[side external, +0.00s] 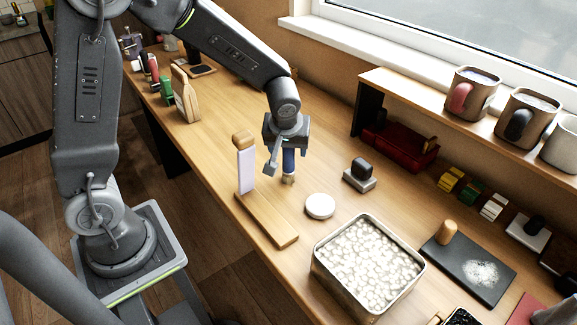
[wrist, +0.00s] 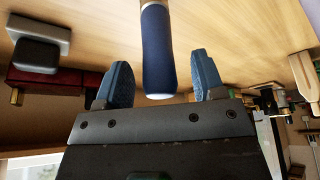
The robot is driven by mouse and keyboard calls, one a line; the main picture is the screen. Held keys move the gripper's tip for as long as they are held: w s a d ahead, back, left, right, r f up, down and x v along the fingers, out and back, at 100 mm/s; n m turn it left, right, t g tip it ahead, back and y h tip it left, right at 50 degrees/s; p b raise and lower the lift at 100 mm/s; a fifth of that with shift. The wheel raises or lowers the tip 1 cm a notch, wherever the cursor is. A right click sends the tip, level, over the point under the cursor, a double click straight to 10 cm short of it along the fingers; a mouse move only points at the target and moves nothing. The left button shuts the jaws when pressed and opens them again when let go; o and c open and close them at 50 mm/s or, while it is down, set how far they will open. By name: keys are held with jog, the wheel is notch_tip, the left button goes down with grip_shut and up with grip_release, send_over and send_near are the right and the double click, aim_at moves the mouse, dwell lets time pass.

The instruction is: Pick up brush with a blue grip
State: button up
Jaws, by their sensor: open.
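The brush with a blue grip (side external: 289,163) stands upright on the wooden table, directly below and partly behind my gripper in the side view. In the wrist view its dark blue grip (wrist: 158,52) lies between my two fingers, with its rounded light end near the palm. My gripper (side external: 280,158) points down around the grip. Its fingers are apart in the wrist view (wrist: 158,80), with a visible gap on each side of the grip. The brush's lower end shows as a tan part near the tabletop; its bristles are too small to make out.
A wooden stand with a pale upright (side external: 246,171) is close left of my gripper. A white round disc (side external: 320,206) and a dark-knobbed grey block (side external: 360,174) lie to the right. A metal tin of white pieces (side external: 319,262) stands in front. A shelf (side external: 400,87) holds mugs behind.

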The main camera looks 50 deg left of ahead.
jog(key=shift+x, duration=1)
grip_shut()
